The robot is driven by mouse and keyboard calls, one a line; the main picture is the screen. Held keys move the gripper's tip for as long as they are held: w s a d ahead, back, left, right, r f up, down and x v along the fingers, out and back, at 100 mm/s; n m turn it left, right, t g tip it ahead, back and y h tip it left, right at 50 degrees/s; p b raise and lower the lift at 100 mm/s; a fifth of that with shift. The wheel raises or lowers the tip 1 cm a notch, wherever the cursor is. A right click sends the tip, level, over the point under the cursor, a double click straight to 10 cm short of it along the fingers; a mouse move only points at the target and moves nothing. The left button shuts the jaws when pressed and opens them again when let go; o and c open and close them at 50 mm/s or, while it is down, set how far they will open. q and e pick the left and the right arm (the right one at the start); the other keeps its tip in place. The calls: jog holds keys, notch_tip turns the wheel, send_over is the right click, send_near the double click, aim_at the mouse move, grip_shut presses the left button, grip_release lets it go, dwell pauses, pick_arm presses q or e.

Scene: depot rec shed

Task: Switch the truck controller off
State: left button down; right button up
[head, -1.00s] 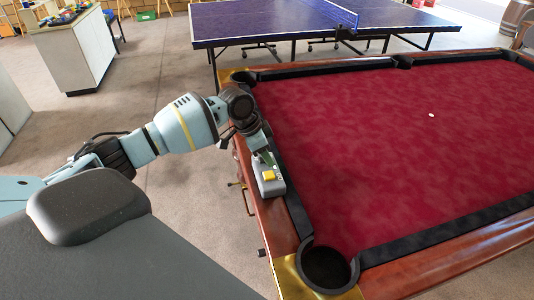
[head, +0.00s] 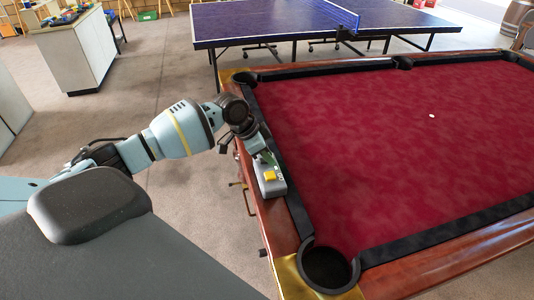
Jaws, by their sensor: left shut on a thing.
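The truck controller (head: 271,187) is a small grey box with a yellow part on top. It sits on the left wooden rail of the red pool table, beside the cushion. My left gripper (head: 262,158) is at the far end of the controller, pointing down at it. Its jaws are shut on the controller, though the fingertips are small and partly hidden by the wrist. A dark green patch shows between the gripper and the yellow part. I cannot read any switch position. My right gripper is not in view.
The pool table (head: 400,140) fills the right side, with a corner pocket (head: 327,268) just nearer than the controller. A small white object (head: 432,115) lies on the cloth. A blue ping-pong table (head: 270,22) and a white cabinet (head: 72,55) stand behind. The floor at left is clear.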

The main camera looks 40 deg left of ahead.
pick_arm(q)
jog(key=shift+s+a+f+t+h, duration=0.15)
jog(key=shift+s+f+t+h, duration=0.05)
jog(key=shift+t+h, duration=0.3)
jog(key=shift+f, duration=0.1)
jog(key=shift+s+a+t+h, duration=0.1)
jog(key=shift+s+t+h, duration=0.05)
jog(key=shift+t+h, duration=0.4)
jog(key=shift+r, duration=0.2)
jog(key=c, duration=1.3)
grip_release()
